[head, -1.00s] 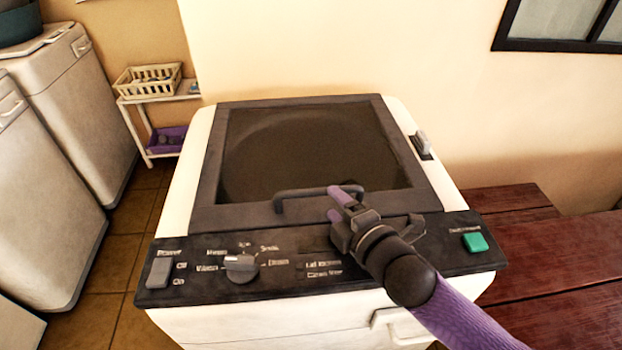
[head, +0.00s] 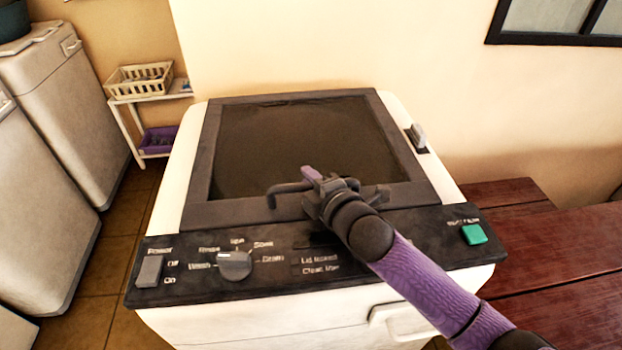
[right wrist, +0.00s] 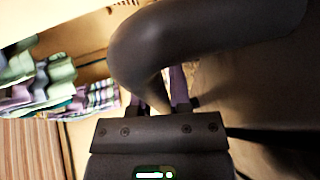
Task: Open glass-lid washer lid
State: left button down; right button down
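The glass-lid washer (head: 190,160) stands in the middle of the head view. Its dark-framed glass lid (head: 290,140) lies flat and closed. The black lid handle (head: 285,188) runs along the lid's front edge. My right gripper (head: 318,184) is at the handle's right part, with one purple finger showing above the bar. In the right wrist view the handle (right wrist: 165,45) curves large and close, down between the two purple fingers (right wrist: 165,92), which are near together on it. The exact contact is partly hidden. My left gripper is out of view.
The control panel has a dial (head: 234,264), a power switch (head: 149,270) and a green button (head: 474,234). A grey latch-like piece (head: 417,137) sits right of the lid. A red wooden bench (head: 560,260) is at right, other washers (head: 60,110) at left.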

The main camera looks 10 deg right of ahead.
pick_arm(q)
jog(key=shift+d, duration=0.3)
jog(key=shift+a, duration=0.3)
pick_arm(e)
jog(key=shift+f, duration=0.1)
dwell(0.6)
